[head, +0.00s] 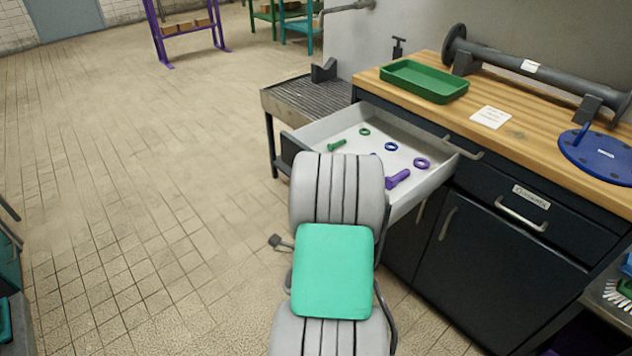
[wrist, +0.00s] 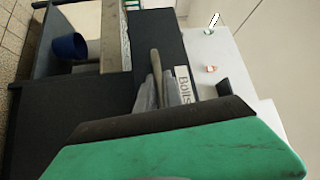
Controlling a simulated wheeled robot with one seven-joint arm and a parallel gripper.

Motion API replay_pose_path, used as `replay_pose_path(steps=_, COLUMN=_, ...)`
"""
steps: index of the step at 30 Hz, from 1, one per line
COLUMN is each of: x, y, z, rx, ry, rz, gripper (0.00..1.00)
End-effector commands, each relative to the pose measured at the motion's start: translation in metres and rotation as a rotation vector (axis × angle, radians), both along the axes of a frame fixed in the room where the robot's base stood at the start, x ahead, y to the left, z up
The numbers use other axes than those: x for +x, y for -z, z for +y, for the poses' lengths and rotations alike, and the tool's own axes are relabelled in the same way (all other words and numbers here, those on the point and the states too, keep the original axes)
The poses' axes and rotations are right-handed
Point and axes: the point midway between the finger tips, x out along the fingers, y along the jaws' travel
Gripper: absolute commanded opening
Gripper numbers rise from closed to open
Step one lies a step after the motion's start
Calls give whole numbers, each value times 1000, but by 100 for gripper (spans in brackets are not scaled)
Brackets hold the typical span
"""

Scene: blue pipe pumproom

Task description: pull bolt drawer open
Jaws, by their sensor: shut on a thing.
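The bolt drawer (head: 408,158) stands pulled out from the workbench in the head view, its white inside showing. In it lie a green bolt (head: 337,145), a purple bolt (head: 397,179) and several rings or nuts in green, blue and purple. My arm hides most of the drawer front and my gripper in the head view. In the wrist view the dark drawer front (wrist: 158,25) has a label reading "Bolts" (wrist: 183,84). My gripper (wrist: 163,93) is shut on the drawer's bar handle (wrist: 156,66).
A green tray (head: 424,81), a paper card (head: 491,117), a flanged pipe (head: 530,66) and a blue disc (head: 600,153) are on the wooden worktop. A slatted low table (head: 305,92) stands beyond the drawer. Tiled floor (head: 150,190) at left is clear.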

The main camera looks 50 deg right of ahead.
Motion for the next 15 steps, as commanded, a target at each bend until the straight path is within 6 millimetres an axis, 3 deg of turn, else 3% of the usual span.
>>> replay_pose_path(steps=11, x=0, y=1, z=3, rx=1, ry=0, rz=1, gripper=0)
replay_pose_path(steps=12, x=0, y=1, z=3, rx=1, ry=0, rz=1, gripper=12)
replay_pose_path(steps=15, x=0, y=1, z=3, rx=1, ry=-1, rz=1, gripper=20)
